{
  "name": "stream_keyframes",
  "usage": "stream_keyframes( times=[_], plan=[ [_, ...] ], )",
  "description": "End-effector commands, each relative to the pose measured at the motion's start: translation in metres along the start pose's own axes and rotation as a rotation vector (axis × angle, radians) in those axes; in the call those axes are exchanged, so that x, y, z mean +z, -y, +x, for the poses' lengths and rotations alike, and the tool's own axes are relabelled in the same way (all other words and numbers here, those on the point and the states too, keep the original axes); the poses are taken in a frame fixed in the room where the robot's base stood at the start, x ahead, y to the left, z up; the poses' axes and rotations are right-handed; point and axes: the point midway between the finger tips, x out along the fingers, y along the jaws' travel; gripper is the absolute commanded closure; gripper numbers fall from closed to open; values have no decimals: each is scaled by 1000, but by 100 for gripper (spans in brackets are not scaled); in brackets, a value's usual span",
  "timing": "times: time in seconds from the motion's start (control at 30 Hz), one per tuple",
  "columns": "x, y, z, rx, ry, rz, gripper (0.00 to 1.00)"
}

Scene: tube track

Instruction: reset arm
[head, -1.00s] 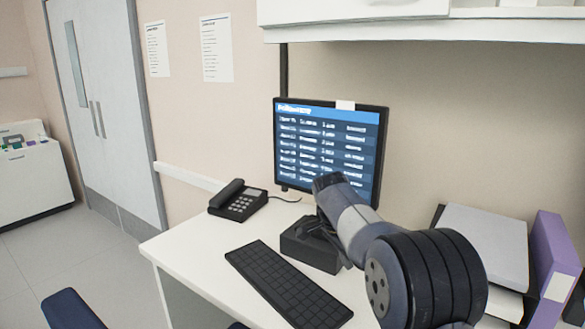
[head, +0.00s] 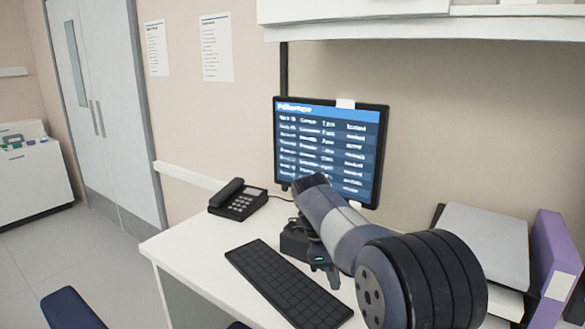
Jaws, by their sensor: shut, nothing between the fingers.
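My gripper (head: 326,268) shows in the head view below the end of my arm, above the white desk between the keyboard and the monitor. Its fingers are shut with nothing between them. My arm reaches in from the lower right and hides part of the monitor and the desk. The gripper is small in the picture and partly covered by my own wrist.
A monitor (head: 300,145) stands at the back of the white desk (head: 180,245). A black keyboard (head: 285,285) and a phone (head: 238,200) lie on it. A grey tray (head: 485,245) and a purple binder (head: 555,265) are at right. A cabinet (head: 420,28) hangs above.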

Motion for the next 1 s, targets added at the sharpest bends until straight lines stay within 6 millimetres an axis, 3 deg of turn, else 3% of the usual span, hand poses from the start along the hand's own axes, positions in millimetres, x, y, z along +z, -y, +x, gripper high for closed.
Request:
stream_keyframes(
  times=[0.4,0.8,1.0],
  plan=[
    [2,-17,-2,43,-26,155,100],
    [2,-18,-4,44,-22,155,100],
    [0,-25,-14,40,31,111,100]
  ],
)
